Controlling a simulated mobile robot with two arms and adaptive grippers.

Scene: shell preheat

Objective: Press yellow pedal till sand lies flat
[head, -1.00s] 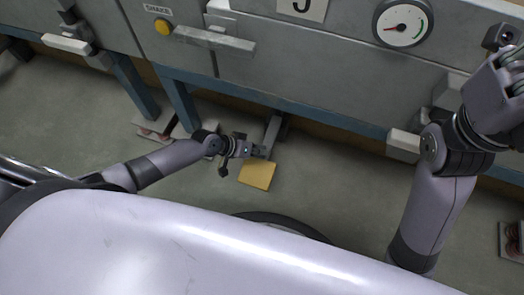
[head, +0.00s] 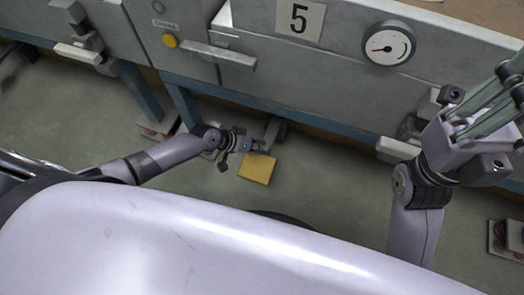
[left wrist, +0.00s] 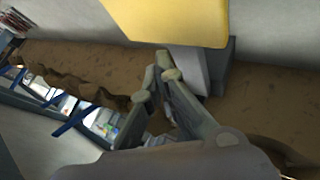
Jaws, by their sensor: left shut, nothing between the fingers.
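The yellow pedal (head: 257,169) is a flat square plate low under the grey machine, at the end of a grey arm. My left gripper (head: 259,147) is shut and empty at the pedal's far edge, by that arm. In the left wrist view the pedal (left wrist: 175,18) fills the top, and the closed fingers (left wrist: 165,65) point toward its underside or edge; I cannot tell whether they touch it. My right gripper (head: 512,82) is raised at the right edge, its fingertips partly cut off.
A blue leg (head: 180,100) stands left of the pedal. The floor around the pedal looks clear.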

